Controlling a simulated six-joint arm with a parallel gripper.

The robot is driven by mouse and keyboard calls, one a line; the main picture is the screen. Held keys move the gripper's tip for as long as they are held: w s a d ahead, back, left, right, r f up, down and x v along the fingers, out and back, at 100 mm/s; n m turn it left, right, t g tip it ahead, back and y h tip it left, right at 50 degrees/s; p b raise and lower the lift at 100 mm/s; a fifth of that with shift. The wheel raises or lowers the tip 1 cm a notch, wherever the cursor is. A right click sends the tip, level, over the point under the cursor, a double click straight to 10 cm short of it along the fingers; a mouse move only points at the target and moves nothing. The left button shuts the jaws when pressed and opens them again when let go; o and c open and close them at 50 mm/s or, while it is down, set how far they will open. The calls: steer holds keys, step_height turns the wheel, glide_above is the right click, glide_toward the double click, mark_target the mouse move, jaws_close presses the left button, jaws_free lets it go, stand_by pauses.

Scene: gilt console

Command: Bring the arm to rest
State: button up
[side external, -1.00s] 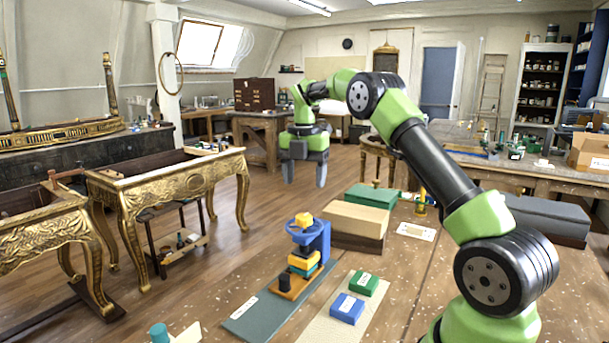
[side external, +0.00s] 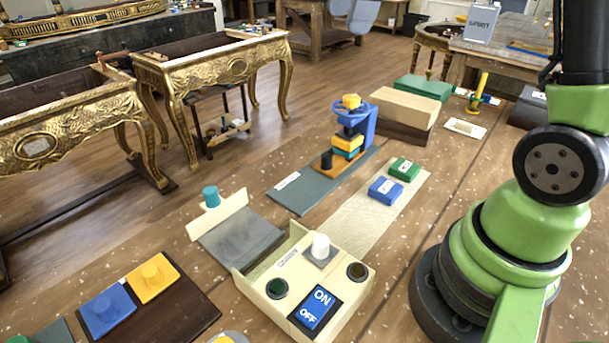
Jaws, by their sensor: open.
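The wrist and most of the arm are hidden above the frame.
A cream control box (side external: 331,303) with an ON/OFF rocker (side external: 315,306) stands in front. Behind are a blue clamp stand (side external: 365,122), blue block (side external: 385,190), green block (side external: 404,169) and wooden block (side external: 402,107). A dark board (side external: 185,319) lies front left.

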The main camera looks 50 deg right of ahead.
steer(key=s+a+m+t+y, duration=0.1)
steer(key=s+a+m+t, duration=0.1)
steer(key=s+a+m, duration=0.4)
steer(key=s+a+f+m+t+y, duration=0.1)
steer(key=s+a+m+t, duration=0.1)
steer(key=s+a+m, duration=0.4)
steer(key=s+m, duration=0.4)
steer(key=s, duration=0.1)
steer(key=shift+f+t, duration=0.2)
steer(key=shift+t, duration=0.1)
